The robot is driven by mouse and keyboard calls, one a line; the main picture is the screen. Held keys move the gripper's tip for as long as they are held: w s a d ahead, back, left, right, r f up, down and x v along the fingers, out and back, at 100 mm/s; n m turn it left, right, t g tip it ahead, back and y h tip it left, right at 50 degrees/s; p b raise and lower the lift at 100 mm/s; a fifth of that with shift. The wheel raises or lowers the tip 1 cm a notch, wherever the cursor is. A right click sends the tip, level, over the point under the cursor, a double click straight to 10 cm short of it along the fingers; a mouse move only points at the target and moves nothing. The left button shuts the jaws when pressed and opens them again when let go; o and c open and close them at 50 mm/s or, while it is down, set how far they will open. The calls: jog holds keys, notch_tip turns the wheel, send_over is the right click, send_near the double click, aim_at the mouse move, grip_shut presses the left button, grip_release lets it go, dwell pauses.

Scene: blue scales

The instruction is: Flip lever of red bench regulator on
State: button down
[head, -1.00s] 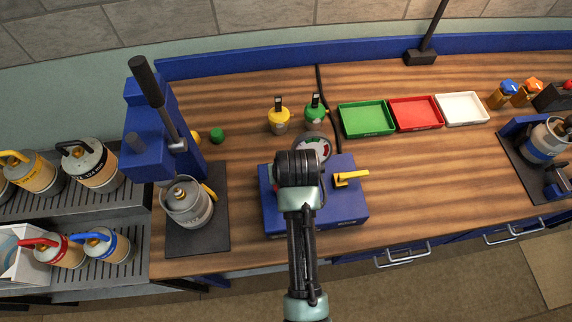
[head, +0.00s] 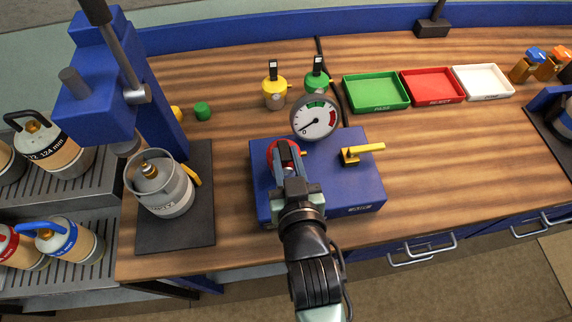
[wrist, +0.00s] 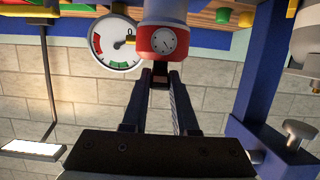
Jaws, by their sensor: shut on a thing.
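The red regulator (head: 270,150) stands on the blue bench box, mostly hidden behind my gripper in the head view. In the wrist view, which is upside down, its red body (wrist: 163,41) shows a small dial facing me. My gripper (head: 287,151) is at the regulator. In the wrist view its fingertips (wrist: 160,76) are closed on a small dark piece at the regulator's edge, which looks like its lever (wrist: 160,71). The fingers hide most of that lever, so I cannot tell its position.
A large round gauge (head: 315,118) and a yellow-handled valve (head: 362,153) are on the blue box (head: 345,190). Yellow (head: 274,88) and green (head: 317,80) regulators stand behind. A blue press (head: 125,95) with a grey cylinder (head: 160,185) is left. Trays (head: 376,104) lie right.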

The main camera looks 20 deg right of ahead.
jog(key=shift+s+f+t+b, duration=0.1)
jog(key=shift+f+t+b, duration=0.4)
jog(key=shift+b, duration=0.55)
jog(key=shift+r+t, duration=0.25)
jog(key=shift+t, duration=0.05)
jog(key=c, duration=0.7)
grip_release()
jog(key=shift+s+a+b, duration=0.15)
jog(key=shift+s+b, duration=0.25)
jog(key=shift+s, duration=0.1)
jog(key=v, duration=1.2)
jog(key=shift+w+a, duration=0.1)
jog(key=shift+a, duration=0.05)
